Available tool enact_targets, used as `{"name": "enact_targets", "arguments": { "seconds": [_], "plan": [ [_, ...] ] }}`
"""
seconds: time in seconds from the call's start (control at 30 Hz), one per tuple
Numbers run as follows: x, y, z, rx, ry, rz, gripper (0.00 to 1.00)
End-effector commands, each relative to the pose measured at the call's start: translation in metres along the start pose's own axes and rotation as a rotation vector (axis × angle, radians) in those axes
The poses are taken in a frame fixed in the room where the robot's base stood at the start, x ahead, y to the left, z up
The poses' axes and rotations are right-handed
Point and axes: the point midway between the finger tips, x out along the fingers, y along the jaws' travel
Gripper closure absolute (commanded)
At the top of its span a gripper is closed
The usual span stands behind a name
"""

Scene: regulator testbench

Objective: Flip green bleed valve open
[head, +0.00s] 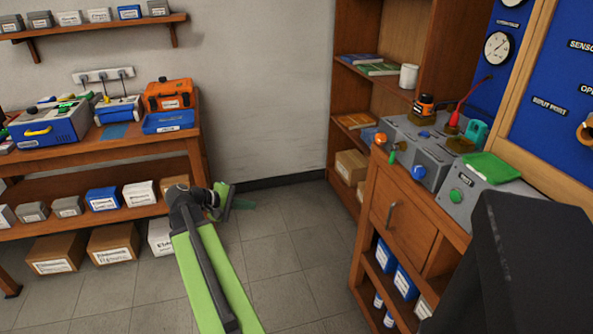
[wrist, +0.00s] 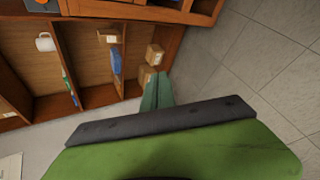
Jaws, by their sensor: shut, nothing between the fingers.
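A small green handle (head: 392,157), which looks like the bleed valve, sticks out at the front of a grey regulator unit (head: 432,160) on the right-hand bench. It is small here, so its exact position is hard to tell. My gripper (head: 246,204) is over the floor between the two benches, well to the left of the handle and apart from everything. Its teal fingers also show in the wrist view (wrist: 157,92), shut and empty. The wrist view does not show the valve.
An orange knob (head: 380,139) and a blue knob (head: 418,172) are near the handle. A grey box with a green button (head: 456,195) stands to its right. A wooden shelf (head: 372,90) stands behind. The tiled floor (head: 285,250) between the benches is clear.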

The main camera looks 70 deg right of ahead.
Motion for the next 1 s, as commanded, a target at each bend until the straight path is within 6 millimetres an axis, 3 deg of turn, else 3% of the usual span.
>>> {"name": "enact_targets", "arguments": {
  "seconds": [0.03,0.1,0.17,0.2,0.3,0.43,0.53,0.63,1.0],
  "plan": [
    [-0.041,-0.043,-0.023,-0.005,0.085,-0.075,1.00],
    [-0.098,-0.106,-0.049,-0.012,0.190,-0.203,1.00],
    [-0.149,-0.161,-0.061,-0.030,0.264,-0.317,1.00],
    [-0.184,-0.197,-0.064,-0.048,0.306,-0.395,1.00],
    [-0.268,-0.280,-0.055,-0.107,0.382,-0.577,1.00],
    [-0.351,-0.360,-0.024,-0.191,0.422,-0.765,1.00],
    [-0.389,-0.396,-0.001,-0.240,0.426,-0.855,1.00],
    [-0.406,-0.412,0.011,-0.264,0.424,-0.900,1.00],
    [-0.410,-0.415,0.013,-0.268,0.423,-0.910,1.00]
  ]
}}
